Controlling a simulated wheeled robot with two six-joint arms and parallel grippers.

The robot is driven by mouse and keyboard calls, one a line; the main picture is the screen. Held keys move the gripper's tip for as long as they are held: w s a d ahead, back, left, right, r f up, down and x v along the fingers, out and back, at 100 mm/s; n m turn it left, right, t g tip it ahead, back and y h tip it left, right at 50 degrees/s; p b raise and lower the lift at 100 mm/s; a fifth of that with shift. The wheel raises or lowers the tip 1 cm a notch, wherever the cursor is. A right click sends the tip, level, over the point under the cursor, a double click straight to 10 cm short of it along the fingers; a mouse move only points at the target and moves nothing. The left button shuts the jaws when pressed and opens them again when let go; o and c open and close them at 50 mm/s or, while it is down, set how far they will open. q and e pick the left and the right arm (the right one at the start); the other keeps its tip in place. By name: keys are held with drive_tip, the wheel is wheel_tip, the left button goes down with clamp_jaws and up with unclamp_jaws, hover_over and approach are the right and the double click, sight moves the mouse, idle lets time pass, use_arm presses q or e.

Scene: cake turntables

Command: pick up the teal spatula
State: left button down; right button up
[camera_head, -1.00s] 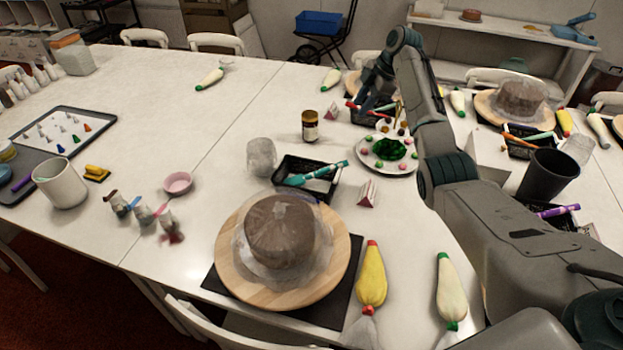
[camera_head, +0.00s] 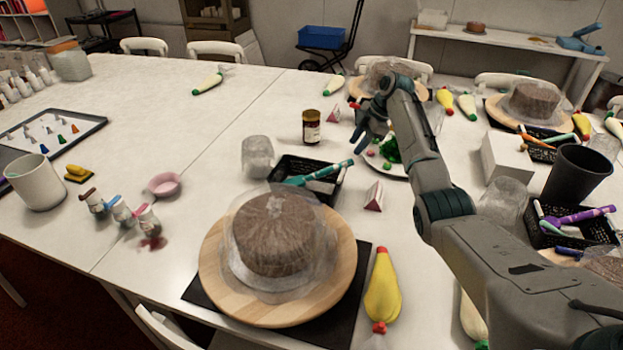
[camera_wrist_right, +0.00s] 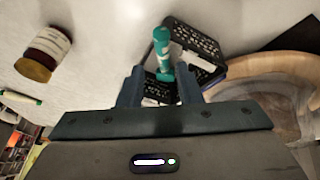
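The teal spatula (camera_head: 325,172) lies in a small black basket (camera_head: 281,165), with its handle sticking up over the right rim. In the right wrist view the spatula's teal handle (camera_wrist_right: 161,42) shows ahead of and partly between my fingers, with part of the basket (camera_wrist_right: 205,52) behind it. My right gripper (camera_head: 366,135) is above the table, beyond and to the right of the basket in the head view. In the right wrist view its two fingers (camera_wrist_right: 158,84) are apart and nothing is visibly gripped. My left gripper is not in view.
A wrapped cake on a wooden turntable (camera_head: 215,290) stands in front of the basket. A brown jar (camera_head: 311,127), a clear cup (camera_head: 257,156) and a small triangular card (camera_head: 373,196) stand around it. A yellow piping bag (camera_head: 382,287) lies at the front right.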

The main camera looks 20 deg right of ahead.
sight(346, 162)
drive_tip(key=shift+x, duration=1.2)
drive_tip(key=x, duration=0.2)
drive_tip(key=p+x, duration=0.1)
drive_tip(key=x, duration=0.2)
drive_tip(key=shift+s+d+f+p, duration=0.1)
drive_tip(key=shift+s+p, duration=0.1)
drive_tip(key=shift+p, duration=0.1)
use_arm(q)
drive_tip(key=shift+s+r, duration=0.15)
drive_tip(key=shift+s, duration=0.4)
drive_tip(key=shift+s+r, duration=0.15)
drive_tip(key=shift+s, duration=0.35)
use_arm(e)
clamp_jaws()
